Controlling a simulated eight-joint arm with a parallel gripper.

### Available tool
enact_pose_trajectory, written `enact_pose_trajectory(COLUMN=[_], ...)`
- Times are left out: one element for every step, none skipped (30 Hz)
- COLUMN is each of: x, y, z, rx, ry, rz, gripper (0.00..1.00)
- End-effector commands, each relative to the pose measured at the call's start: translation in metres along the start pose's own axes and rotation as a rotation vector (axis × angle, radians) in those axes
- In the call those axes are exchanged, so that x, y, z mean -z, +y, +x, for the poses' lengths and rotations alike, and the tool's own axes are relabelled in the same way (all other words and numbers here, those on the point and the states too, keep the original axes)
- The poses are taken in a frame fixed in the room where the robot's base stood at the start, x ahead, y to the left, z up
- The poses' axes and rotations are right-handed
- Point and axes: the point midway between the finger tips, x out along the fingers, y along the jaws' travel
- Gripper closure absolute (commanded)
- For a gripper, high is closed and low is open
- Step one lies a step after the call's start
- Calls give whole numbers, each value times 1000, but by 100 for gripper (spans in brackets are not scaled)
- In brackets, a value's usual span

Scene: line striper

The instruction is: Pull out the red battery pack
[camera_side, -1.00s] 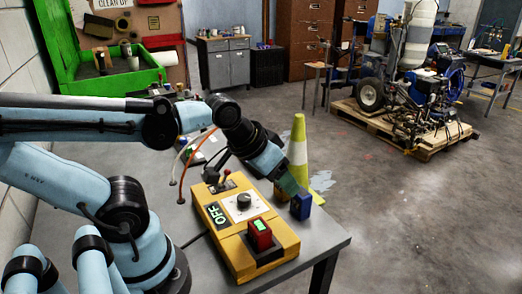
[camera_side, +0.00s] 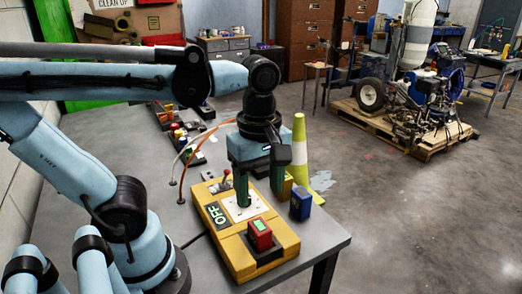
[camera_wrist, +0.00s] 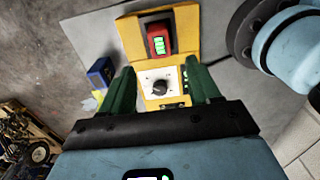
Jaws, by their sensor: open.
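The red battery pack (camera_side: 259,234) sits upright in a dark socket at the near end of the yellow control box (camera_side: 232,256). Its top has a green indicator. In the wrist view the red battery pack (camera_wrist: 159,38) is beyond the fingertips, at the far end of the box. My gripper (camera_side: 258,198) is above the middle of the box, pointing down, with its green fingers spread apart. In the wrist view my gripper (camera_wrist: 162,76) is open and empty, with the black dial (camera_wrist: 160,87) between its fingers. The side view hides the dial.
A blue pack (camera_side: 300,203) stands on the grey table (camera_side: 325,236) right of the box, near the edge. The box has an OFF label (camera_side: 217,213) and a red-tipped lever (camera_side: 227,173). A yellow-and-white cone (camera_side: 299,150) stands behind. Small coloured parts lie at the table's back.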

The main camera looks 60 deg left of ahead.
Motion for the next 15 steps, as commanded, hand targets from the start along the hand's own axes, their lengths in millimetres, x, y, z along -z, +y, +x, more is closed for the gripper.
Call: enact_pose_trajectory(x=[0,0,0,0,0,0,0,0,0,0,0,0,0,0,0], y=[0,0,0,1,1,1,0,0,0,1,1,1,1,1,1], z=[3,6,9,12,15,19,23,26,30,34,37,41,44,48,52], rx=[0,-1,-1,-2,-2,-2,-2,-3,-3,-3,-3,-4,-4,-4,-4], ry=[0,0,0,0,0,0,0,0,0,0,0,0,0,0,0], rz=[1,1,1,1,2,2,2,2,2,2,2,2,2,2,2], gripper=[38,38,38,38,38,38,38,38,38,38,38,38,38,38,38])
